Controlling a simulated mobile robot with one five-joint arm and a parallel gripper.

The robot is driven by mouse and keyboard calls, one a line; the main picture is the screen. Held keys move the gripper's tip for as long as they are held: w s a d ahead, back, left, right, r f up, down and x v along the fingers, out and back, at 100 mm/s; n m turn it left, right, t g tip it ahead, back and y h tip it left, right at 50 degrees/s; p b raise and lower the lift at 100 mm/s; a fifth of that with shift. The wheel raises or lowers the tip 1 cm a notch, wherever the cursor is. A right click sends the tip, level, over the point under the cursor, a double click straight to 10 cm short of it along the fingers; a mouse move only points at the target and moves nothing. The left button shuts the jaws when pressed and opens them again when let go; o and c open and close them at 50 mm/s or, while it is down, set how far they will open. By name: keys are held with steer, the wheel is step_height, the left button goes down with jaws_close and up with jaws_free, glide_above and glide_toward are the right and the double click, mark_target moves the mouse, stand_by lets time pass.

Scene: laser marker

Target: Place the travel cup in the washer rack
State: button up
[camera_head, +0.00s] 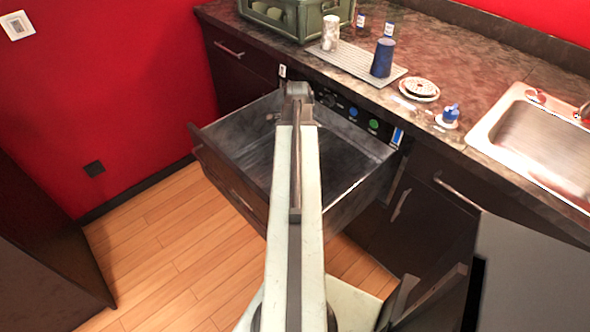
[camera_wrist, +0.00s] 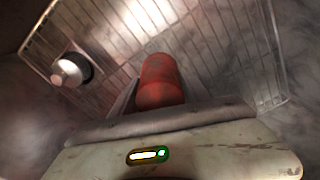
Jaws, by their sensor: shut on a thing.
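A red cylinder, which I take to be the travel cup (camera_wrist: 160,80), is held at my gripper (camera_wrist: 150,103) in the wrist view. The gripper is shut on it; its fingers are mostly hidden by the cup and the gripper body. Behind the cup are the wire lines of the washer rack (camera_wrist: 215,62). I cannot tell whether the cup touches the rack. In the head view my arm reaches over the open washer drawer (camera_head: 352,140); my gripper and the cup are hidden behind the arm's end there.
A round silver and dark item (camera_wrist: 70,70) sits at the left of the rack. On the counter are a ribbed mat (camera_head: 355,62), a blue cup (camera_head: 383,58), a pale cup (camera_head: 330,33), stacked plates (camera_head: 420,88) and a green crate (camera_head: 300,18). A sink (camera_head: 545,140) is at right.

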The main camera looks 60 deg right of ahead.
steer(key=shift+f, duration=0.25)
step_height(320, 180, down, 4)
steer(key=b, duration=0.3)
steer(key=shift+b, duration=0.35)
steer(key=shift+r, duration=0.25)
steer(key=shift+f, duration=0.25)
steer(key=o, duration=1.5)
steer(key=shift+r, duration=0.1)
step_height(320, 180, up, 13)
steer(key=p, duration=1.2)
steer(key=shift+f+p, duration=0.2)
steer(key=shift+p, duration=0.2)
steer(key=shift+f, duration=0.15)
